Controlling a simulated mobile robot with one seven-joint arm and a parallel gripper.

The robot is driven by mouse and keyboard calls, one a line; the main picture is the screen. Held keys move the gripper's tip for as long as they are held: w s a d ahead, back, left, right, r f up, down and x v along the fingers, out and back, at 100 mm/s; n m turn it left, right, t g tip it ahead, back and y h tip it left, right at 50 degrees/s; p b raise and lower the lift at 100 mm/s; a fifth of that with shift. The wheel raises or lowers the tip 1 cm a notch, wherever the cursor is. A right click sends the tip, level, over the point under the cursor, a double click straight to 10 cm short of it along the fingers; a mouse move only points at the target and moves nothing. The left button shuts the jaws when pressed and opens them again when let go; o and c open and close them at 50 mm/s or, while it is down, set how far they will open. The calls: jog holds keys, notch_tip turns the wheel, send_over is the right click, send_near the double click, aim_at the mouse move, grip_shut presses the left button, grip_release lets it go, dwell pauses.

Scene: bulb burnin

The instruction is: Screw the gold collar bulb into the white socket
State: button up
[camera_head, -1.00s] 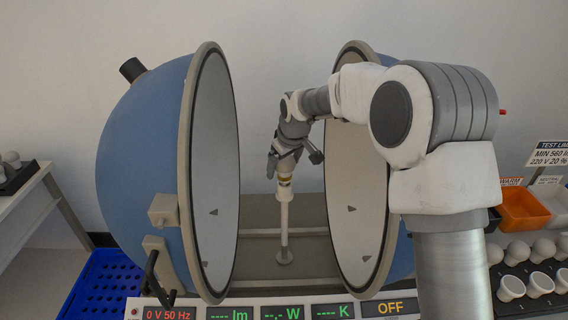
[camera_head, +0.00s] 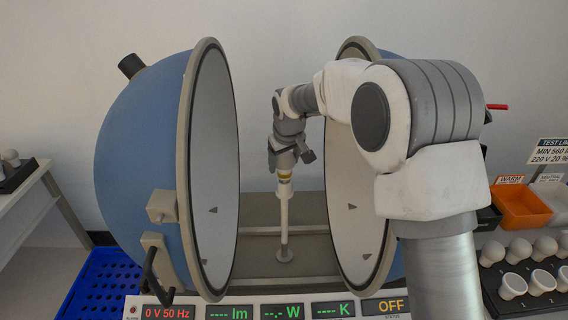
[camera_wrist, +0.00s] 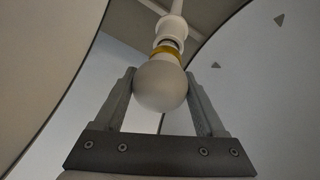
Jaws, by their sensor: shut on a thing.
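The gold collar bulb (camera_wrist: 160,86) is a white globe with a gold band, held between the two fingers of my gripper (camera_wrist: 160,92) in the wrist view. Its collar end points at the white socket (camera_wrist: 172,28), which tops a thin white post. The bulb's neck is right at the socket mouth; how far it is seated I cannot tell. In the head view my gripper (camera_head: 285,165) is above the post, and the gold band (camera_head: 284,179) shows just over the socket (camera_head: 284,192). The fingers largely hide the globe there.
The post stands between two open halves of a blue sphere, the left half (camera_head: 140,160) and the right half (camera_head: 352,170). A display panel (camera_head: 270,309) reads OFF at the front. Several bulbs (camera_head: 520,250), an orange bin (camera_head: 522,205) and a blue crate (camera_head: 100,285) lie to the sides.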

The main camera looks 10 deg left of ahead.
jog(key=m+h, duration=0.2)
jog(key=m, duration=0.2)
jog(key=shift+s+a+m, duration=0.1)
jog(key=shift+m, duration=0.2)
jog(key=m+h+p, duration=0.1)
jog(key=m+h, duration=0.1)
jog(key=m, duration=0.3)
jog(key=shift+p, duration=0.35)
jog(key=m+g+h+p, duration=0.1)
jog(key=m+p, duration=0.1)
jog(key=m, duration=0.1)
jog(key=m+g+h+p, duration=0.1)
jog(key=m+p, duration=0.2)
jog(key=shift+d+r+m, duration=0.15)
jog(key=shift+d+m, duration=0.05)
jog(key=shift+m, duration=0.2)
jog(key=m+g+p, duration=0.1)
jog(key=m+p, duration=0.2)
jog(key=shift+h, duration=0.3)
jog(key=shift+s+f+m+g+p, duration=0.1)
jog(key=shift+f+m+g+p, duration=0.25)
jog(key=shift+m, duration=0.35)
jog(key=o, duration=1.2)
jog(key=shift+r, duration=0.1)
jog(key=shift+o, duration=0.2)
jog(key=shift+d, duration=0.1)
